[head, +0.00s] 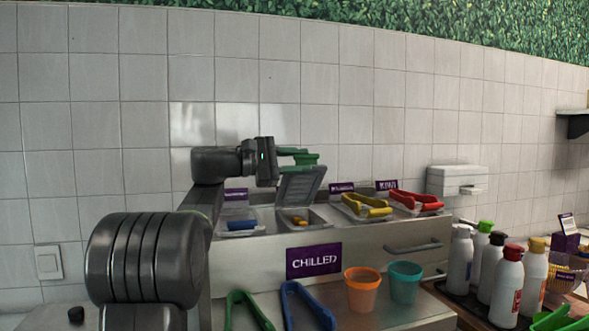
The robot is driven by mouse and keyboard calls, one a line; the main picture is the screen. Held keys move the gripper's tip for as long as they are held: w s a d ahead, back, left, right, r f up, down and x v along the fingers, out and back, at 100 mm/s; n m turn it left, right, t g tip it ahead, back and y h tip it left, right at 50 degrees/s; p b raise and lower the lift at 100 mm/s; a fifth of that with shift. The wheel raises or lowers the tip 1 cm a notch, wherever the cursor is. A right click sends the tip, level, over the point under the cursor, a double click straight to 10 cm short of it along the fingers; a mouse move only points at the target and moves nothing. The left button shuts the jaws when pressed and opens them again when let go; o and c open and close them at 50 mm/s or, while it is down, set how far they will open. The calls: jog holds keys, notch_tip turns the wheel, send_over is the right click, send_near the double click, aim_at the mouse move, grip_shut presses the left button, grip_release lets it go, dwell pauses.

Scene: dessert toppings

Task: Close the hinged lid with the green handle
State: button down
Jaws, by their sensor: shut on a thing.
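The hinged lid (300,184) is a grey panel standing raised and tilted over a compartment of the chilled counter. Its green handle (307,160) is at the top edge of the lid. My gripper (293,155) comes in from the left at the height of this edge and is shut on the green handle. The fingertips are small here and partly merge with the green of the handle. Below the lid, the open compartment (318,222) shows some yellow-orange content.
The steel counter (262,258) has a purple CHILLED sign (314,261). Yellow tongs (366,206) and red tongs (415,201) lie to the right of the lid. A blue object (242,225) is on the left. Orange (362,290) and teal cups (405,283) stand in front.

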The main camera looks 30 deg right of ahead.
jog(key=shift+s+a+f+m+b, duration=0.2)
jog(key=shift+s+f+m+b, duration=0.3)
jog(key=shift+s+f+b, duration=0.15)
jog(key=shift+r, duration=0.1)
jog(key=c, duration=1.2)
grip_release()
jog(key=shift+o, duration=0.2)
jog(key=shift+a, duration=0.1)
jog(key=v, duration=1.3)
jog(key=shift+a, duration=0.3)
jog(key=shift+w, duration=0.1)
